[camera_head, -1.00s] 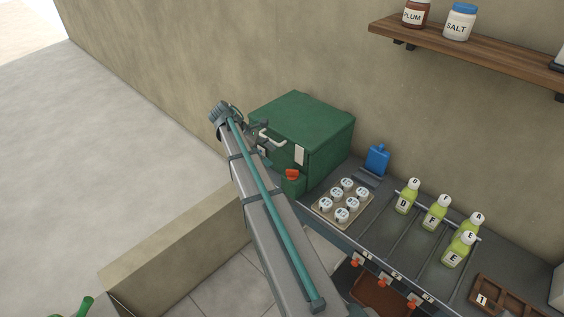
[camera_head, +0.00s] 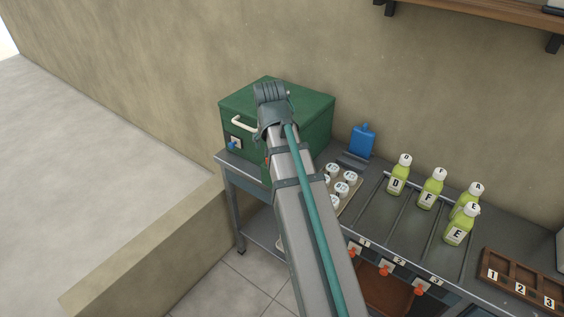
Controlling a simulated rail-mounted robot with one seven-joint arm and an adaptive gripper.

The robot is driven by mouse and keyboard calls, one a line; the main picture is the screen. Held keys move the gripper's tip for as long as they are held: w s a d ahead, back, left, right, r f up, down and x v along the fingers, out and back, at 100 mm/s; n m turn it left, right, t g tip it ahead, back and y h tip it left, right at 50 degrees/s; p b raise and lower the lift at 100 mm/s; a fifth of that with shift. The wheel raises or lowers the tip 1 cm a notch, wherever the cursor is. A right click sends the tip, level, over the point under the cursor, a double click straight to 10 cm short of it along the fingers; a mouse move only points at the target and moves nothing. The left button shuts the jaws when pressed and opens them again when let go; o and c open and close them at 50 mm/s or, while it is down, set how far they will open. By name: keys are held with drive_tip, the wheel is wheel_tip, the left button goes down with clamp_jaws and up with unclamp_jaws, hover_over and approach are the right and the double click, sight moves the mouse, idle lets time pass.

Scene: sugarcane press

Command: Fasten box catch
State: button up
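The green box (camera_head: 240,104) stands at the left end of the grey bench, against the wall, with its lid down. A white handle (camera_head: 243,124) is on its front left. A small blue part (camera_head: 233,144) on a plate sits below the handle. My arm reaches across the box's right front and hides that part of it, so the catch cannot be made out. My gripper is hidden behind the end of my arm, and its fingers do not show.
A tray of white-capped jars (camera_head: 342,187) is partly behind my arm. A blue bottle (camera_head: 362,141) stands by the wall. Several green bottles (camera_head: 396,179) stand on the rails to the right, near a brown numbered rack (camera_head: 515,268). A wooden shelf (camera_head: 480,12) is above.

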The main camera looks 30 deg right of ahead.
drive_tip(key=shift+p+x, duration=0.65)
drive_tip(key=shift+x, duration=4.65)
drive_tip(key=c, duration=1.2)
